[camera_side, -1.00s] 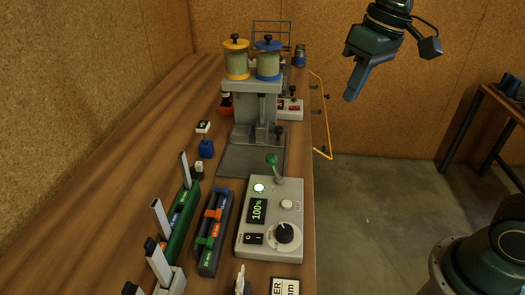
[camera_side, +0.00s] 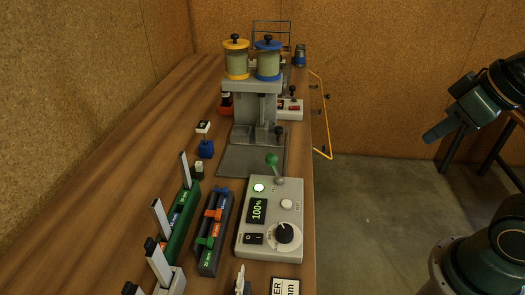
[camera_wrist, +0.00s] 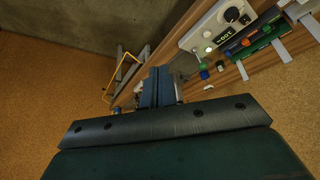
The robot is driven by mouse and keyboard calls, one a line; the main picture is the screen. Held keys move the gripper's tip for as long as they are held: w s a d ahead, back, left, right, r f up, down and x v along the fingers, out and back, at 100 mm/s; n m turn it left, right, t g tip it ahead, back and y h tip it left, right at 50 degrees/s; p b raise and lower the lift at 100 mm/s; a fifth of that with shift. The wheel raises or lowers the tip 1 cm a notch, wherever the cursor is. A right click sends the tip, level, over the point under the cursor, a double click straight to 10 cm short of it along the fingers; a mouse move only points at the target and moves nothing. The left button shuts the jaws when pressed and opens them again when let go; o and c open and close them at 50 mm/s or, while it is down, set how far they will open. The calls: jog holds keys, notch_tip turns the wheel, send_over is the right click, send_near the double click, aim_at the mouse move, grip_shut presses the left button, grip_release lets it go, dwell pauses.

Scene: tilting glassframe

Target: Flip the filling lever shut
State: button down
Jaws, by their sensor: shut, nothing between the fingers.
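A lever with a green knob (camera_side: 271,160) stands up from the far end of the grey control box (camera_side: 245,222). The grey dispenser stand (camera_side: 257,92) behind it has a small black-knobbed handle (camera_side: 278,132) low on its right side. The picture does not tell which of the two is the filling lever. My gripper (camera_side: 430,136) is shut and empty, in the air right of the table, well apart from both. In the wrist view its shut fingers (camera_wrist: 157,88) show at the middle, with the control box (camera_wrist: 205,28) at upper right.
A yellow-lidded (camera_side: 236,60) and a blue-lidded jar (camera_side: 268,60) top the stand.

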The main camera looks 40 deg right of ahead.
jog(key=shift+w, duration=0.1)
jog(key=w+a+f+m, duration=0.2)
jog(key=w+a+m, duration=0.1)
jog(key=w, duration=0.6)
jog(key=w+a+f+m+y, duration=0.1)
jog(key=w+a+f+m, duration=0.1)
jog(key=w, duration=0.8)
jog(key=shift+a+m, duration=0.55)
jog(key=shift+m, duration=0.15)
send_over(275, 168)
jog(key=s+d, duration=0.2)
notch_tip(275, 168, down, 11)
jog(key=shift+w+r, duration=0.15)
jog(key=shift+w, duration=0.1)
